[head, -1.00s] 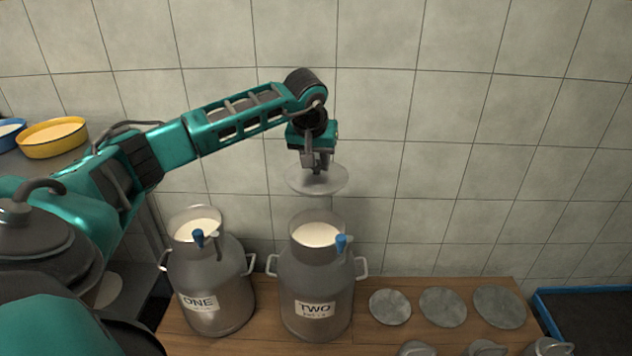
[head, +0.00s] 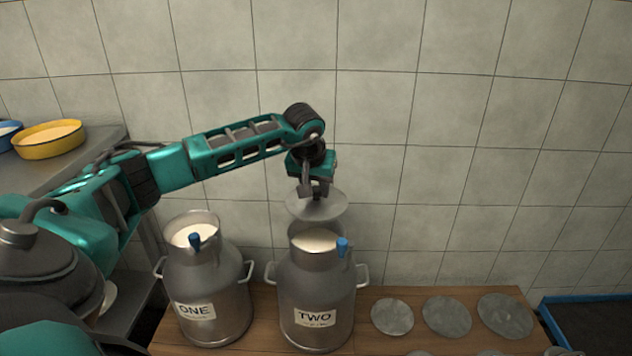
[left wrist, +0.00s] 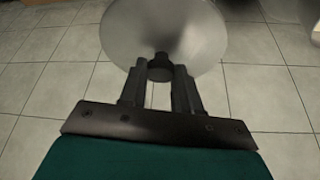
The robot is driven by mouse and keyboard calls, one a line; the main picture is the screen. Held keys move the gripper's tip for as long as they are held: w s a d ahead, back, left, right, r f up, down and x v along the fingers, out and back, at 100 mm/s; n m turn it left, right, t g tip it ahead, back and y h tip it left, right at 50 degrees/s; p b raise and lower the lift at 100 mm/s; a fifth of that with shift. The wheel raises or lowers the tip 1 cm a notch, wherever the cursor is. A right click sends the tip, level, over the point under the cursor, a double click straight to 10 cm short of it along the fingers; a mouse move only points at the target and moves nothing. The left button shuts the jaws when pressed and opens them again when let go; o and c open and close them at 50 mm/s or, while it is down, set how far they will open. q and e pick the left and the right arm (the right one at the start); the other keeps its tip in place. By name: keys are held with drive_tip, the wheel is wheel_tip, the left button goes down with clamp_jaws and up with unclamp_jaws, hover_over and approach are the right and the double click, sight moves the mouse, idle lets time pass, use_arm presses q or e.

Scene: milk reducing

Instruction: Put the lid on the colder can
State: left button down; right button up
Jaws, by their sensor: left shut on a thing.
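Two metal milk cans stand upright on the wooden table. The can labelled ONE (head: 212,290) is on the left, and the can labelled TWO (head: 316,285) is to its right. Both are open at the top with white milk showing and a blue-ended piece at the rim. My left gripper (head: 317,194) is shut on the knob of a round metal lid (head: 316,207) and holds it above can TWO, apart from its mouth. The lid also shows in the left wrist view (left wrist: 165,30), held between the fingers (left wrist: 160,75). My right gripper is not in view.
Several flat round metal discs lie on the wooden table (head: 265,320), such as one grey disc (head: 392,317) right of can TWO. A yellow bowl (head: 48,140) stands on a shelf at left. A blue-edged tray (head: 590,310) is at far right. The tiled wall is behind.

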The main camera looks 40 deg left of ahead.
sight(315, 203)
use_arm(q)
wheel_tip(315, 203, down, 3)
drive_tip(key=shift+b, duration=1.15)
drive_tip(key=shift+f+b, duration=0.55)
drive_tip(key=shift+f, duration=0.65)
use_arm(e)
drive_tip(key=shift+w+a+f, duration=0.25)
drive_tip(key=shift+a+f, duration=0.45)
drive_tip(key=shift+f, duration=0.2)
use_arm(q)
drive_tip(key=shift+r+p, duration=0.1)
drive_tip(key=shift+p, duration=0.2)
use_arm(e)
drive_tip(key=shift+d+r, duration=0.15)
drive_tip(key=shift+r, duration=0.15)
use_arm(q)
drive_tip(key=shift+f, duration=0.25)
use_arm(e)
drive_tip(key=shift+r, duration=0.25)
use_arm(q)
drive_tip(key=shift+c, duration=1.2)
unclamp_jaws()
drive_tip(key=shift+r+p, duration=0.1)
drive_tip(key=shift+p, duration=0.2)
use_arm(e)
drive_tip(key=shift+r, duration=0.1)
